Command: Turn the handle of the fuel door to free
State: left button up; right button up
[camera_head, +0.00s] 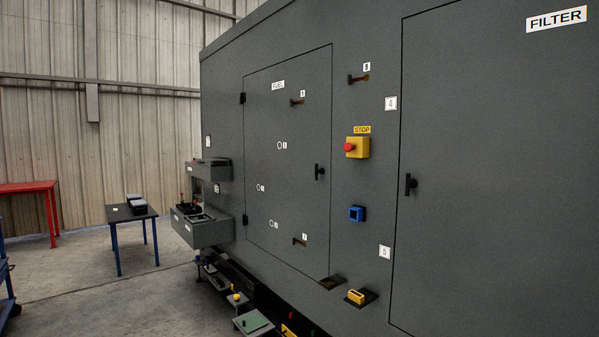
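The fuel door (285,190) is a grey panel marked by a small FUEL label (278,86), set in the side of a large grey enclosure. It looks flush with the wall, with hinges on its left edge. Its handle (319,173) is a small black handle near the right edge, at about mid-height, and looks upright. Neither of my grippers is in view, and nothing touches the handle.
A yellow stop box (357,147) with a red button and a blue box (356,213) stick out right of the door. The filter door (490,170) has its own black handle (410,184). Grey trays (205,228) project at the left. Open floor lies left, before a dark table (131,212).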

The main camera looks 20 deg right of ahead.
aim_at(317, 171)
jog(key=i, duration=0.6)
jog(key=z, duration=0.55)
jog(key=i, duration=1.9)
jog(key=z, duration=0.7)
